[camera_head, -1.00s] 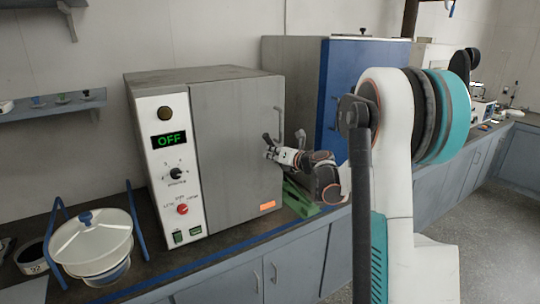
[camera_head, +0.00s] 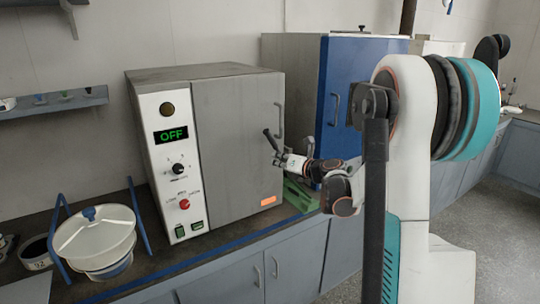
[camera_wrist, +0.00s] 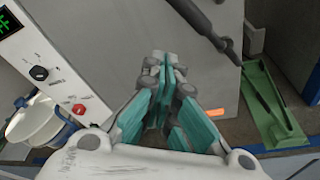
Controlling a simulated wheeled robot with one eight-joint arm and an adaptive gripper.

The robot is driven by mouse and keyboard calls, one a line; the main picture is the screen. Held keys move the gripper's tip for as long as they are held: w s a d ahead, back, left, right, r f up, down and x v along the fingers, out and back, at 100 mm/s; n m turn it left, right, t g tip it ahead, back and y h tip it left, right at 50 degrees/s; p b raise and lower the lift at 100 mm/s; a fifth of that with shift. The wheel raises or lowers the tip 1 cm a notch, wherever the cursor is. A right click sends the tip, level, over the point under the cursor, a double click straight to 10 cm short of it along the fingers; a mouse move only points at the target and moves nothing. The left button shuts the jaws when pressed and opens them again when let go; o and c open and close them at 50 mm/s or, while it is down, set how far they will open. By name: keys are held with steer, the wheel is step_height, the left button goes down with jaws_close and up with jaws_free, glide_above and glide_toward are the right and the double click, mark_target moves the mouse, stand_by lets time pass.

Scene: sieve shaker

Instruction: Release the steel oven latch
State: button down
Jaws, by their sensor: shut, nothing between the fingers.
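The steel oven (camera_head: 235,150) stands on the bench with its grey door closed and its display reading OFF. The latch (camera_head: 271,139) is a dark lever at the right side of the door, tilted up to the left; it also shows in the wrist view (camera_wrist: 203,24) at the top, running down to the right. My gripper (camera_head: 279,160) is just below and beside the latch, close in front of the door. In the wrist view my gripper (camera_wrist: 167,62) is shut and empty, with the lever apart from its fingertips in the picture. Whether they touch I cannot tell.
A blue-doored cabinet (camera_head: 334,90) stands to the right of the oven. A green tray (camera_wrist: 273,110) lies on the bench by the oven's right side. A lidded white pot (camera_head: 95,238) in a blue frame stands at the left.

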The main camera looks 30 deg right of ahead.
steer(key=v, duration=0.5)
steer(key=shift+s+f+p, duration=0.15)
steer(key=shift+s+p, duration=0.05)
steer(key=shift+p, duration=0.2)
